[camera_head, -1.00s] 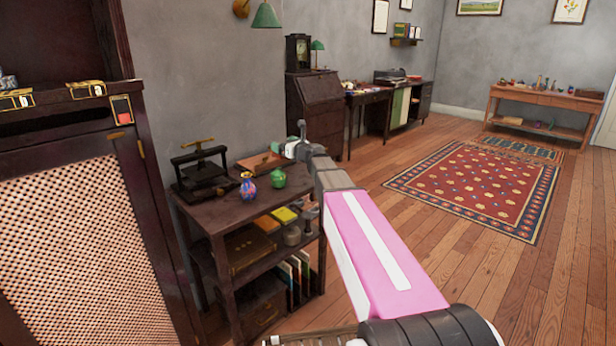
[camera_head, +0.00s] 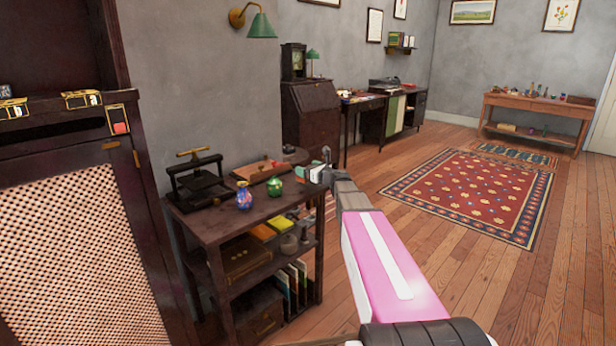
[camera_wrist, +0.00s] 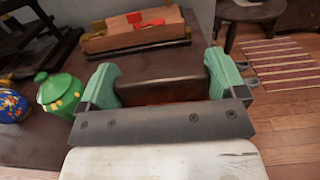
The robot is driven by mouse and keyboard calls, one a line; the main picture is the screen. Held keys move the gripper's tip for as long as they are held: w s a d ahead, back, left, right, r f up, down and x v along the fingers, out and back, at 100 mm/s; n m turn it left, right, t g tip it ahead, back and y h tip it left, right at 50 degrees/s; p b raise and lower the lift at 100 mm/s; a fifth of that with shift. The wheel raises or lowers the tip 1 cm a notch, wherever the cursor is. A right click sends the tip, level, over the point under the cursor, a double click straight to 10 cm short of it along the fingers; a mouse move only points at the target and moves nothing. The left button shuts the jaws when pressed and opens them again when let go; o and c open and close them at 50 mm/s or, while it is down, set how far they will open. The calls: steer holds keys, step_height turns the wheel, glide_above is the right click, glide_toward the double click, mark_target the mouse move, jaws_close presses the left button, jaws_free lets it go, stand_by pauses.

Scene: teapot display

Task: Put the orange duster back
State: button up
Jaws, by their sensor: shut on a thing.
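My gripper (camera_head: 322,170) is beside the right end of the dark side table's top. In the wrist view my gripper (camera_wrist: 165,82) has its two green fingers shut on a dark reddish-brown block (camera_wrist: 162,90). A wooden tray (camera_wrist: 135,40) with red and yellow pieces lies on the table just beyond the block. I cannot tell whether the block touches the table.
On the side table (camera_head: 215,222) stand a green lidded pot (camera_wrist: 62,92), a blue patterned vase (camera_head: 244,197) and a black press (camera_head: 198,180). A tall cabinet (camera_head: 75,220) stands at the left. The wooden floor on the right is open, with a red rug (camera_head: 470,190).

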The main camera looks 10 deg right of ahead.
steer(key=shift+f, duration=1.5)
steer(key=o, duration=0.6)
steer(key=shift+f, duration=0.1)
